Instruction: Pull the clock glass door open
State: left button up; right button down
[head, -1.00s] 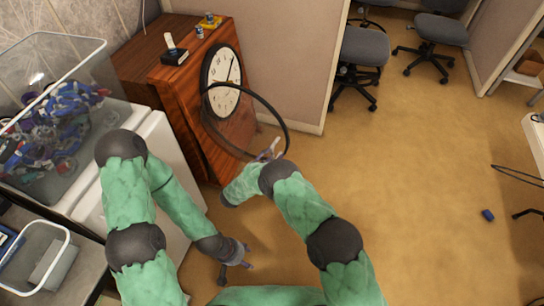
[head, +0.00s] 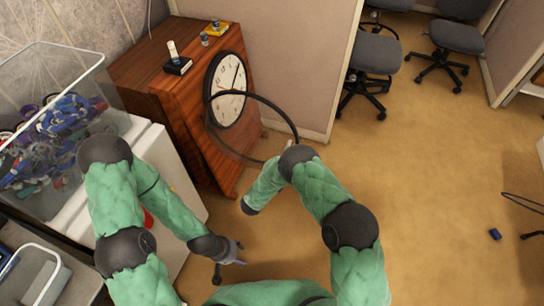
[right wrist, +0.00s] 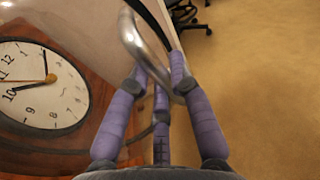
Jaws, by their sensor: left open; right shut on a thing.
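The clock (head: 229,88) has a round white face with black numerals and a dark rim, set in the front of a brown wooden case. Its round glass door, with a black rim (head: 280,110), stands swung out from the face. In the right wrist view, the clock face (right wrist: 40,88) is at the left and a silver curved handle (right wrist: 134,38) is at the top. My right gripper (right wrist: 160,85) has its purple fingers closed around that handle; in the head view my arm mostly hides it. My left gripper (head: 229,260) is open and empty, low over the floor.
A white cabinet (head: 180,185) with a clear bin (head: 90,72) of coloured parts stands left of the case. Small items, including a black block (head: 178,66), lie on the case top. Office chairs (head: 372,55) stand beyond a partition. The carpet (head: 440,150) at right is mostly clear.

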jog(key=shift+w+d, duration=0.1)
jog(key=c, duration=1.1)
grip_release()
jog(key=v, duration=0.7)
jog(key=shift+s, duration=0.25)
